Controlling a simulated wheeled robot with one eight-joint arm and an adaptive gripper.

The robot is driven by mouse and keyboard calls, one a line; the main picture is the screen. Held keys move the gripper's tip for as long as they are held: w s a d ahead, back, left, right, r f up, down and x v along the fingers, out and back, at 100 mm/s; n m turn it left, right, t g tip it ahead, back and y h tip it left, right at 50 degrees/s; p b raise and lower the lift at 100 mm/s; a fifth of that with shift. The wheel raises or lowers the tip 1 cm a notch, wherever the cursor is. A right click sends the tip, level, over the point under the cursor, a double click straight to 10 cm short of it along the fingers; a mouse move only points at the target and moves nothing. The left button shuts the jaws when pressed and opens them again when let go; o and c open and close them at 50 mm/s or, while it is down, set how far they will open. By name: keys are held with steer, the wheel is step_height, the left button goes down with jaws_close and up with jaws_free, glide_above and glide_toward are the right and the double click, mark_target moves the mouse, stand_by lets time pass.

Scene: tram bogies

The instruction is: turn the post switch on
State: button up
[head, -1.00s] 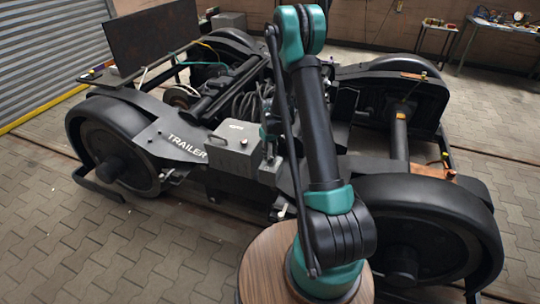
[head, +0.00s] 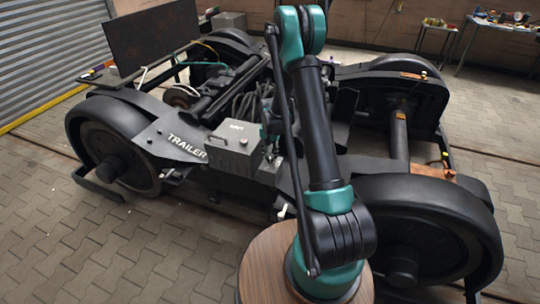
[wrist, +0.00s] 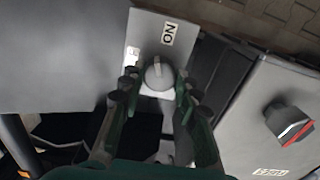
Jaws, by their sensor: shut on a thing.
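In the wrist view a round grey knob (wrist: 158,77) with a raised ridge sits on a grey plate (wrist: 146,27). An ON label (wrist: 168,34) is above it, and a second, partly hidden label (wrist: 132,56) is to its upper left. The ridge points roughly up in the picture, between the two labels; its exact setting is hard to tell. My gripper (wrist: 156,90) has its fingers on both sides of the knob and is shut on it. In the head view my gripper (head: 270,135) is mostly hidden beside my arm, and the knob cannot be made out.
A grey box (head: 236,148) stands beside my gripper on the bogie frame. The wrist view shows a black and red switch (wrist: 288,124) on a neighbouring grey box (wrist: 255,110). Large wheels (head: 115,145) flank the frame. Paved floor (head: 60,235) is free at the left front.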

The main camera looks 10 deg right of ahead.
mark_target(270, 156)
steer(key=m, duration=0.4)
steer(key=shift+m, duration=0.4)
stand_by(0.4)
steer(key=o, duration=1.2)
steer(key=shift+c, duration=0.2)
steer(key=shift+r, duration=0.1)
step_height(270, 156, up, 12)
